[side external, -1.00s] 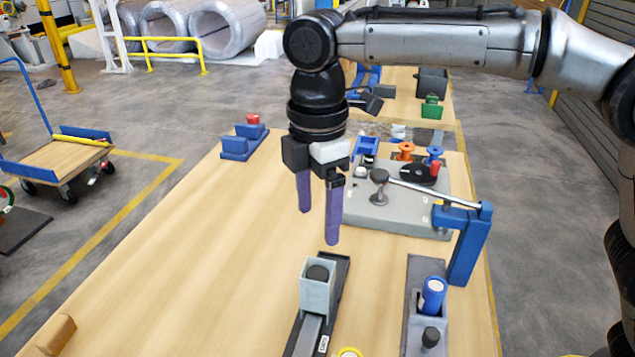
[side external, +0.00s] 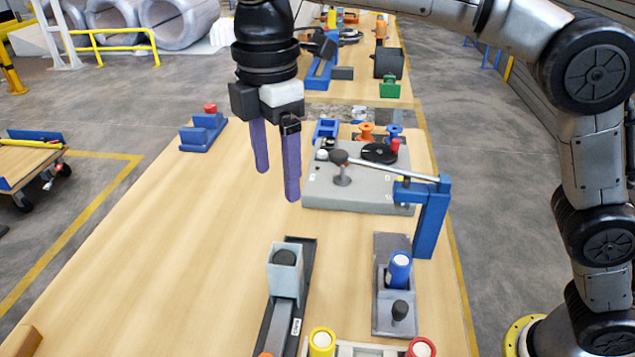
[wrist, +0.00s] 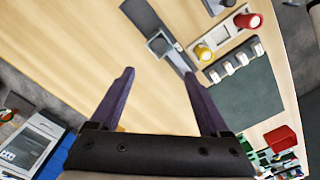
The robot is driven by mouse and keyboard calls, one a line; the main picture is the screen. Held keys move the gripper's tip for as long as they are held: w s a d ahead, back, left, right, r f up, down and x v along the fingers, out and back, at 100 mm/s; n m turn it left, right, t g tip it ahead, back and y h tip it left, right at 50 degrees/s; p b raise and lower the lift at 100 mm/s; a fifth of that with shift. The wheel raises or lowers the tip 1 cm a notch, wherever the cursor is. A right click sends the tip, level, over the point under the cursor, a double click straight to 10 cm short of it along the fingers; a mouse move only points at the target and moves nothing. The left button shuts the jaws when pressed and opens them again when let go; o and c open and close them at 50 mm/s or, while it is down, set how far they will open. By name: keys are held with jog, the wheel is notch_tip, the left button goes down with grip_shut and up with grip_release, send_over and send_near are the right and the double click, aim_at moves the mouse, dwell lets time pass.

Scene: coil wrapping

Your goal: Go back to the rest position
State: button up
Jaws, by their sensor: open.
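My gripper (side external: 277,185) has two purple fingers that point down, apart and empty, above the wooden table (side external: 190,230). It also shows in the wrist view (wrist: 158,73) with bare table between the fingertips. It touches nothing. Nearest in the side view are the grey winding fixture (side external: 350,195) to its right and a grey holder with a dark round top (side external: 285,268) in front of it.
A blue bracket with a lever arm (side external: 432,215) stands at the fixture's right. A blue cylinder (side external: 400,270) stands in a grey holder. Yellow (side external: 322,340) and red (side external: 421,347) spools are at the front. A blue block (side external: 203,132) sits at the back left. The table's left middle is clear.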

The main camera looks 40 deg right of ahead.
jog(key=s+d+r+m+t, duration=0.1)
jog(key=s+d+r+m, duration=0.25)
jog(key=d, duration=0.55)
jog(key=s+d+r+m+t, duration=0.15)
jog(key=s+d+r, duration=0.3)
jog(key=d, duration=0.55)
jog(key=s+d+f+m+t, duration=0.1)
jog(key=s+d+f+m, duration=0.3)
jog(key=s+f+m, duration=0.2)
jog(key=s+d+f+m+t, duration=0.2)
jog(key=s+d+f+m, duration=0.3)
jog(key=f, duration=0.5)
jog(key=shift+s+f+m, duration=0.2)
jog(key=shift+s+m, duration=0.8)
jog(key=shift+s, duration=0.2)
